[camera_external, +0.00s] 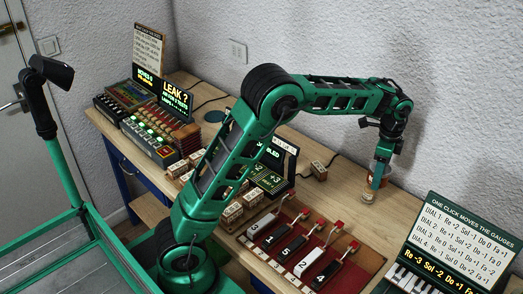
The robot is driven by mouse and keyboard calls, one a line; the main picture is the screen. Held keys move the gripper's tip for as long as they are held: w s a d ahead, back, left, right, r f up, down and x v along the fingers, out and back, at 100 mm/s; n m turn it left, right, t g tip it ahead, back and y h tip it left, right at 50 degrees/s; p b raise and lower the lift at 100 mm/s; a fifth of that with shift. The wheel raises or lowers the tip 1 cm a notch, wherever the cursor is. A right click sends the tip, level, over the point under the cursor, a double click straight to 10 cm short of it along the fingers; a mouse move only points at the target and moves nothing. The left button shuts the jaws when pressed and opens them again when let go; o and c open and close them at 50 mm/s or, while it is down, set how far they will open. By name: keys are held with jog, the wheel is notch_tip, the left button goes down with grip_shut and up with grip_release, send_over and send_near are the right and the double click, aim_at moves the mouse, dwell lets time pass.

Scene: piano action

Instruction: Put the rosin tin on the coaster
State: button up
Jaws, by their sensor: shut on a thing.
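My gripper (376,181) points down over the right part of the wooden table, near the wall. It is shut on a small pale round thing, which looks like the rosin tin (369,196). The tin is at or just above the table top; I cannot tell whether it touches. A flat dark round disc, which looks like the coaster (214,116), lies at the back left of the table, behind the lit boxes. The tin is well apart from it, far to its right.
A board with numbered black and white keys and red blocks (300,247) lies in front. Several small wooden blocks (319,171) stand about. A lit "LEAK ?" panel (174,97) and boxes fill the left. A gauge sign (455,245) stands at right.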

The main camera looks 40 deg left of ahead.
jog(key=w+a+f+n, duration=0.1)
jog(key=w+a+n, duration=0.3)
jog(key=a, duration=0.7)
jog(key=w+a+f+n, duration=0.1)
jog(key=w+a+n, duration=0.1)
jog(key=a+n, duration=0.65)
jog(key=w+a+f+n, duration=0.1)
jog(key=w+a+n, duration=0.25)
jog(key=a, duration=0.95)
jog(key=s+a, duration=0.1)
jog(key=a, duration=0.6)
jog(key=s+a+r, duration=0.1)
jog(key=s+a, duration=0.1)
jog(key=a, duration=0.6)
jog(key=s+a, duration=0.1)
jog(key=a, duration=0.7)
jog(key=shift+s+a+r, duration=0.25)
jog(key=shift+s+r, duration=0.05)
jog(key=shift+r, duration=0.1)
jog(key=r, duration=0.2)
send_over(211, 119)
notch_tip(211, 119, down, 10)
jog(key=shift+d+f, duration=0.1)
jog(key=shift+f, duration=0.05)
jog(key=shift+f, duration=0.1)
